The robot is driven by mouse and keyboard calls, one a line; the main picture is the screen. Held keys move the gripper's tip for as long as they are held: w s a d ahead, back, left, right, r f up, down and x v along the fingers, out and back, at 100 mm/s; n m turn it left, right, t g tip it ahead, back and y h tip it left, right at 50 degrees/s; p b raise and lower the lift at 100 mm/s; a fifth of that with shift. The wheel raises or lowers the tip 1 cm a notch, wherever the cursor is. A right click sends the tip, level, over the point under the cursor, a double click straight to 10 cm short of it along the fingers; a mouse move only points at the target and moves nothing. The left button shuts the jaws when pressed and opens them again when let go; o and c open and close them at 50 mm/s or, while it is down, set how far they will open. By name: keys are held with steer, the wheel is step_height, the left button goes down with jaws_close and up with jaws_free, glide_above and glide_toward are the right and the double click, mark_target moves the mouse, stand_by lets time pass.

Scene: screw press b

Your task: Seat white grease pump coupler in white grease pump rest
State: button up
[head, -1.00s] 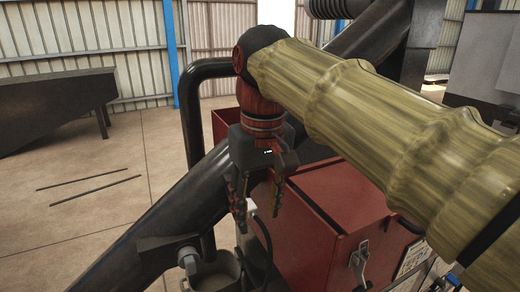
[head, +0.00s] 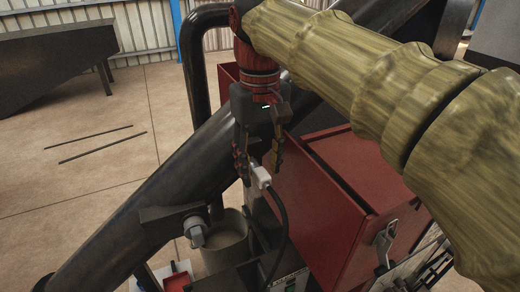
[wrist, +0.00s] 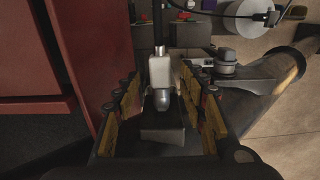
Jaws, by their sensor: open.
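The white coupler (head: 261,178) is a small pale block with a black hose running down from it in the head view. In the wrist view the coupler (wrist: 160,72) shows a rounded metal tip pointing toward the picture's bottom. My gripper (head: 260,173) is open, with its fingers pointing down and the coupler between their tips. In the wrist view the gripper (wrist: 159,78) shows clear gaps between the fingers and the coupler. A dark block lies just below the metal tip in that view. I cannot tell whether it is the rest or whether the coupler touches it.
The red box (head: 340,190) stands close to the right of my gripper. A thick black tube (head: 150,190) slopes past on the left, with a grey bucket (head: 227,255) below. Open floor (head: 60,190) lies further left.

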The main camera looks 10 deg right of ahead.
steer(key=shift+f, duration=0.3)
steer(key=shift+c, duration=0.4)
jaws_close()
stand_by(0.6)
